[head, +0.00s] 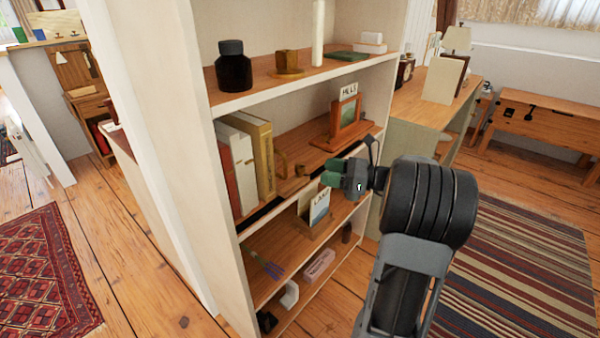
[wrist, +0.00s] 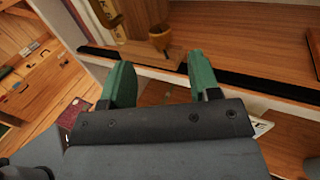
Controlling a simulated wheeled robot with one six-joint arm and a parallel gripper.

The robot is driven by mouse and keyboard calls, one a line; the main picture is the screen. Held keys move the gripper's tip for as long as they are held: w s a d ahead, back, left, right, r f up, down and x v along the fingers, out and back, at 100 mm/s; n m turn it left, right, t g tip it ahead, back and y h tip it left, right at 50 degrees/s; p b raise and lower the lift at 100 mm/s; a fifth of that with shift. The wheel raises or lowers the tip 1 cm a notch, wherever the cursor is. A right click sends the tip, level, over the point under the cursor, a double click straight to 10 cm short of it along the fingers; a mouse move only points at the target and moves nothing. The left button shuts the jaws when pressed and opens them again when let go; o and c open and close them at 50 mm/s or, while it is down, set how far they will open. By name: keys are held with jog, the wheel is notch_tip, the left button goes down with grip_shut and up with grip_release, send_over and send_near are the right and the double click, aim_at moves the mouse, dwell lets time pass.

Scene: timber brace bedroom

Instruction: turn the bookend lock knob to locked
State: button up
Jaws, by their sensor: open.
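The bookend (head: 284,187) is a wooden piece beside the row of books on the middle shelf. Its small round wooden lock knob (head: 301,170) sticks up from its base. In the wrist view the knob (wrist: 160,38) stands on the wooden bookend base (wrist: 140,52), just beyond the fingertips. My gripper (head: 334,173) is open, with green fingers, at the front of the shelf to the right of the knob. In the wrist view my gripper (wrist: 160,72) has empty space between its fingers and is apart from the knob. I cannot tell the knob's setting.
Several books (head: 245,155) stand left of the bookend. A framed picture on a wooden stand (head: 345,118) is to the right on the same shelf. The shelf above holds a dark bottle (head: 233,68). A card in a holder (head: 315,208) stands on the shelf below.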

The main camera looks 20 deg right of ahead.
aim_at(300, 166)
jog(key=b+x, duration=0.1)
jog(key=x, duration=0.7)
jog(key=shift+w+a+b, duration=0.15)
jog(key=shift+a+b, duration=0.1)
jog(key=shift+b, duration=0.15)
jog(key=shift+c, duration=0.3)
jog(key=c, duration=0.9)
